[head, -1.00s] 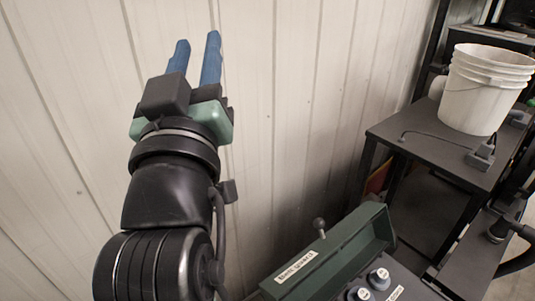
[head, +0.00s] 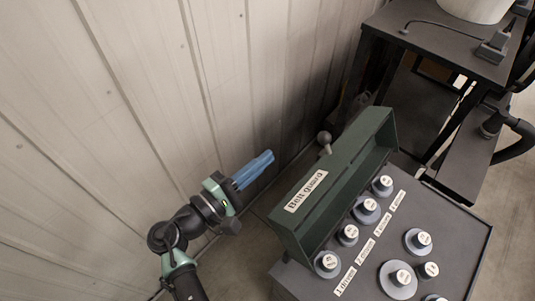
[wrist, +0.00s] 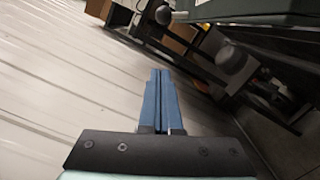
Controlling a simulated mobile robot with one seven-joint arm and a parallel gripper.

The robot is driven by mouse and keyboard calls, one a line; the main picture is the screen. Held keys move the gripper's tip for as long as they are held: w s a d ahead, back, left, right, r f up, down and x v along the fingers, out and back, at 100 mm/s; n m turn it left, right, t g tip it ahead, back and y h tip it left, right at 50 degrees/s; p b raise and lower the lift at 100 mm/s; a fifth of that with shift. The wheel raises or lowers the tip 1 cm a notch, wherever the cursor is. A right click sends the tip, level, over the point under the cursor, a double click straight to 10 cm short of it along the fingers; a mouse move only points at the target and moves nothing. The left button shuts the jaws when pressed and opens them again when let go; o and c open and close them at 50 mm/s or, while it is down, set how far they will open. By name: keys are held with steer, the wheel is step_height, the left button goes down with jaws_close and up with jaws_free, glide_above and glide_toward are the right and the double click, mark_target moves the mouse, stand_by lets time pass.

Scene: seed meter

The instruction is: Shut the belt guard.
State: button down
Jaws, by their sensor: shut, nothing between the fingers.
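The belt guard (head: 318,190) is a long dark green cover with a white label. In the head view it stands raised along the left edge of the dark machine top (head: 440,222), with the pulleys beside it uncovered. A grey ball knob (head: 324,138) sticks out behind its far half. My gripper (head: 268,158) has blue fingers pressed together, empty. It is left of the guard, apart from it and the knob.
Several grey pulleys with white caps (head: 398,278) stand on the machine top. A pale ribbed wall (head: 130,110) runs close along the left. A dark table (head: 440,45) with a white bucket (head: 475,8) is at the back right. A narrow gap lies between wall and machine.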

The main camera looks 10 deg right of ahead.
steer(key=w+d+r+p, duration=0.1)
steer(key=d+p, duration=0.3)
steer(key=d, duration=0.5)
steer(key=shift+w+r, duration=0.4)
steer(key=shift+r, duration=0.05)
